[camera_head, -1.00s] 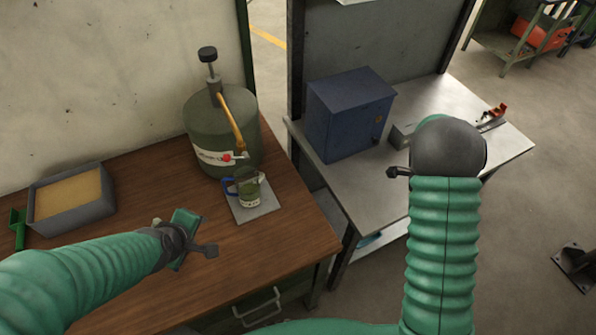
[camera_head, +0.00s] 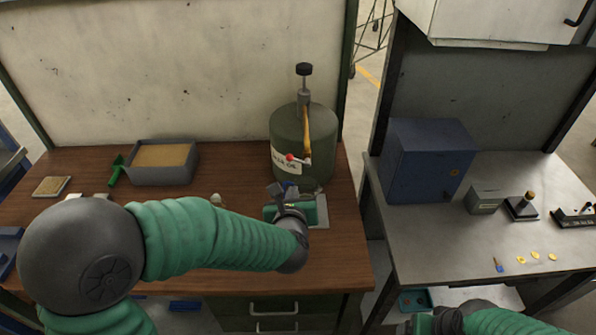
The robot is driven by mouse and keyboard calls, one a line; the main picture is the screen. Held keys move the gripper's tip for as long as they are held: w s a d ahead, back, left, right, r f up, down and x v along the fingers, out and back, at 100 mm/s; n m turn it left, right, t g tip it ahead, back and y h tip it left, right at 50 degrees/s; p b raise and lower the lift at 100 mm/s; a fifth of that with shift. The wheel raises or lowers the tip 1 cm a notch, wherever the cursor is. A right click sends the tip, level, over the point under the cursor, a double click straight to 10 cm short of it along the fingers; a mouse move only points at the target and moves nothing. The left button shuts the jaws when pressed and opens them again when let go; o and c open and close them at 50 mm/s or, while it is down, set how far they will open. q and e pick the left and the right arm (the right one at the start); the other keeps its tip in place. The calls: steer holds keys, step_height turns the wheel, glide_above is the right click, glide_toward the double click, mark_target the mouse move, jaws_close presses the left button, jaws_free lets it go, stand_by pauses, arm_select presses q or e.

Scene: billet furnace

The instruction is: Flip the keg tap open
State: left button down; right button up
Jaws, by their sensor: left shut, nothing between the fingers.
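The green keg (camera_head: 316,170) with a black pump knob (camera_head: 304,69) on top stands at the back right of the wooden bench. Its tap (camera_head: 300,160) is low on the front, below a brass-coloured hose, with a red ball at its left end. My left gripper (camera_head: 280,190) is shut and empty, in front of and just below the tap in the picture. I cannot tell whether it touches anything. The mug is mostly hidden behind this gripper, above a grey mat (camera_head: 322,213). My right gripper (camera_head: 440,322) is partly in view at the bottom edge; its fingers are unclear.
A grey tray (camera_head: 163,178) of sand-coloured material and a green scoop (camera_head: 117,170) are at the back left of the bench. A metal table (camera_head: 450,240) on the right holds a blue cabinet (camera_head: 428,160) and small items. A gap separates bench and table.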

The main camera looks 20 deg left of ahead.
mark_target(298, 161)
arm_select(q)
steer(key=a+p+x, duration=0.1)
steer(key=p+x, duration=0.1)
steer(key=x, duration=0.8)
steer(key=shift+m+y, duration=0.3)
step_height(298, 161, up, 5)
steer(key=shift+d+f+p, duration=0.15)
steer(key=shift+p, duration=1.05)
